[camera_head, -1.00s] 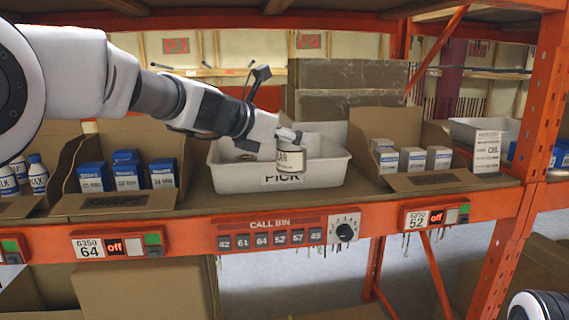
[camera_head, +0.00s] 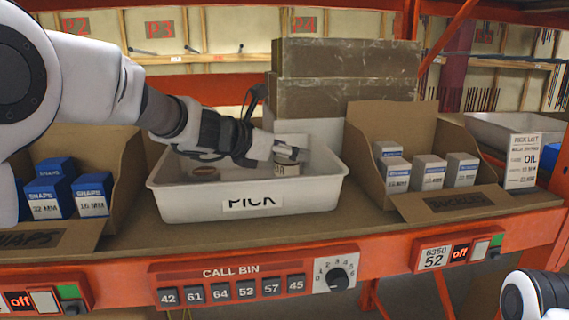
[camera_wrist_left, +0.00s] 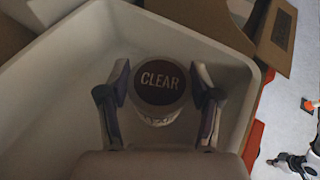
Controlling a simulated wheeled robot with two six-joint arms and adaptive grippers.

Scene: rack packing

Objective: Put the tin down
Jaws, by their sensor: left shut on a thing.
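The tin (camera_wrist_left: 159,82) has a dark lid reading "CLEAR" and sits between the two fingers of my left gripper in the left wrist view. My left gripper (camera_head: 290,155) is shut on it. In the head view the tin (camera_head: 286,169) is partly hidden by the gripper and is inside the white bin marked PICK (camera_head: 185,204), below its rim level at the back. I cannot tell whether it touches the bin floor.
A cardboard box of blue SNAPS packs (camera_head: 45,200) stands left of the bin. A box of white and blue BUCKLES packs (camera_head: 428,173) stands to the right, beside a pick list card (camera_head: 522,160). The call bin panel (camera_head: 255,284) runs along the shelf front.

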